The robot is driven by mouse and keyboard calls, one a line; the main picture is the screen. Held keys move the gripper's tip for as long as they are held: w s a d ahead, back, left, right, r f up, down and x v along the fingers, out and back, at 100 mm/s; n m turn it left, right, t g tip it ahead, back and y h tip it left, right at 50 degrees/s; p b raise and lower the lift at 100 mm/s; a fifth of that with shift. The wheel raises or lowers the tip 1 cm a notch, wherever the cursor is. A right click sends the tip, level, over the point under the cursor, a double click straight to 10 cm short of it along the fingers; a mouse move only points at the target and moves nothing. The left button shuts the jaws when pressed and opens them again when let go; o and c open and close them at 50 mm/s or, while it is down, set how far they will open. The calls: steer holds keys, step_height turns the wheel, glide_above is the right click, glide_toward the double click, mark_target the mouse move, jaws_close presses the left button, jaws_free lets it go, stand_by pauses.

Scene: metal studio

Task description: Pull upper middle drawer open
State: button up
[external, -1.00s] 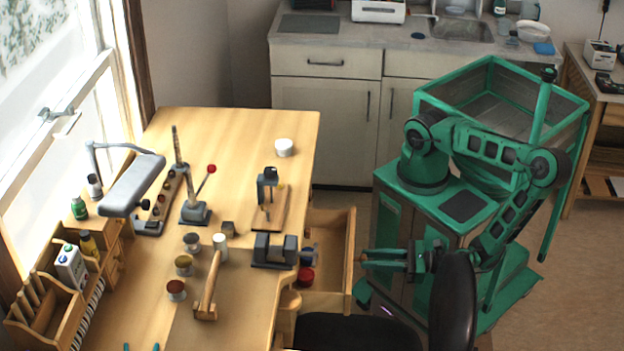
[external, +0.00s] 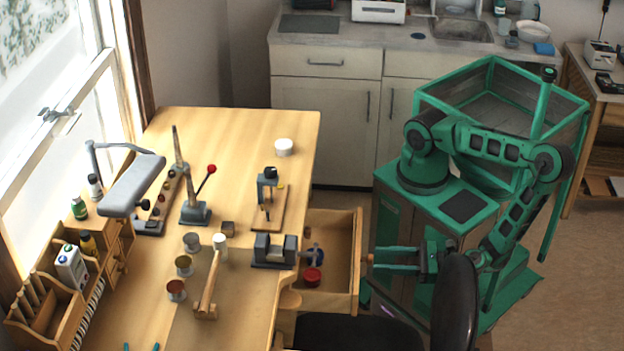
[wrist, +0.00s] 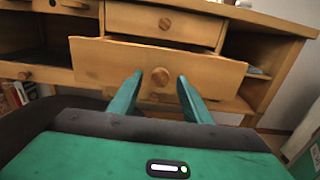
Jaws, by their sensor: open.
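A wooden drawer (external: 335,292) is pulled out from the right side of the workbench, with a few small items inside, including a red-lidded jar (external: 312,277). In the wrist view its front panel (wrist: 110,62) stands out below another, closed drawer (wrist: 130,17). Its round wooden knob (wrist: 160,77) is in the middle of the panel. My gripper (external: 374,258) is open just off the drawer front. In the wrist view my two green fingers (wrist: 160,80) are spread to either side of the knob, with gaps. I cannot tell how deep the knob sits between them.
A black chair (external: 455,300) stands close below my gripper, its seat near the drawer. The workbench top (external: 240,130) holds tools and jars. Open floor (external: 570,290) lies to the right of my base.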

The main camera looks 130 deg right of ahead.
steer(key=v, duration=0.6)
steer(key=shift+a, duration=0.2)
steer(key=shift+s, duration=0.1)
step_height(320, 180, up, 8)
step_height(320, 180, down, 8)
steer(key=x, duration=0.8)
stand_by(0.3)
